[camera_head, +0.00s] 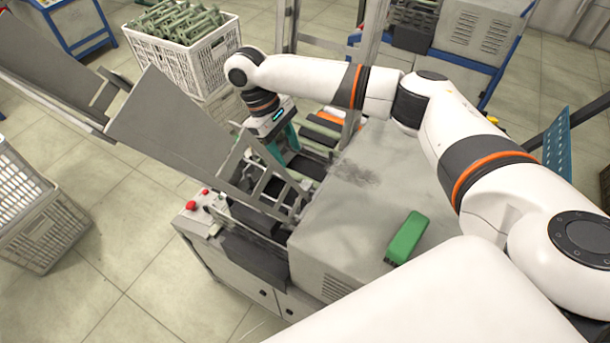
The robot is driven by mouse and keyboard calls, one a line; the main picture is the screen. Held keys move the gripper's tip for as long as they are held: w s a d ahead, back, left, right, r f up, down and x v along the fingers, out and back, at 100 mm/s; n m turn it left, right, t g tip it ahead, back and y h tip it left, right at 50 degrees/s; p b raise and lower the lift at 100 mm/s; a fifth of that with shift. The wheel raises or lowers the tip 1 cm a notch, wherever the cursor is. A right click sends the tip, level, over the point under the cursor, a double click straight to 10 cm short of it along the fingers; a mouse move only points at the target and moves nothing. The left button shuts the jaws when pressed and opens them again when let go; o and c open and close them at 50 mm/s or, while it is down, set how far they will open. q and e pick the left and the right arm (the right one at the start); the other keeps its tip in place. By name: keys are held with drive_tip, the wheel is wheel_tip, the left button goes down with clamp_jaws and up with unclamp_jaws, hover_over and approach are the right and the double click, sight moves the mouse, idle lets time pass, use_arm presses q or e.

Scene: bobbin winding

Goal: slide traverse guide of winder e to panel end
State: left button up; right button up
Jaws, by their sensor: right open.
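A winder (345,205) with a grey metal housing stands in the middle of the view; I cannot read a letter on it. My right gripper (284,147) reaches over the winder's far side, fingers pointing down, teal fingertips apart. It is beside the dark slotted frame of the winding section. I cannot make out the traverse guide; it is hidden or too small near the fingers. A control panel (198,222) with red buttons is at the winder's left front corner. My left gripper is not in view.
A green block-shaped object (407,238) lies on the housing top. A tilted grey metal chute (168,122) rises left of the gripper. A white crate (183,48) of green bobbins stands behind, another crate (40,225) at left.

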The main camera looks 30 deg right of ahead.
drive_tip(key=p, duration=0.1)
hover_over(302, 183)
drive_tip(key=w+a, duration=0.1)
drive_tip(key=w, duration=0.1)
wheel_tip(302, 183, down, 5)
drive_tip(key=shift+s+a+r, duration=0.1)
drive_tip(key=shift+s+a, duration=0.05)
drive_tip(key=x, duration=0.3)
drive_tip(key=shift+d+f+p, duration=0.2)
drive_tip(key=shift+f+p, duration=0.05)
drive_tip(key=shift+p, duration=0.15)
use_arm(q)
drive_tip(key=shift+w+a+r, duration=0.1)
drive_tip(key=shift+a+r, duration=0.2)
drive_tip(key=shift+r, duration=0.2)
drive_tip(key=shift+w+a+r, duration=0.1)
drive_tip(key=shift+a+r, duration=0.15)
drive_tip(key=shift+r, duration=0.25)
use_arm(e)
drive_tip(key=shift+s+f, duration=0.15)
drive_tip(key=shift+f, duration=0.2)
drive_tip(key=c, duration=0.6)
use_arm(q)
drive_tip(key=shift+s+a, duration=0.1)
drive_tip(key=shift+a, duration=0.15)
use_arm(e)
clamp_jaws()
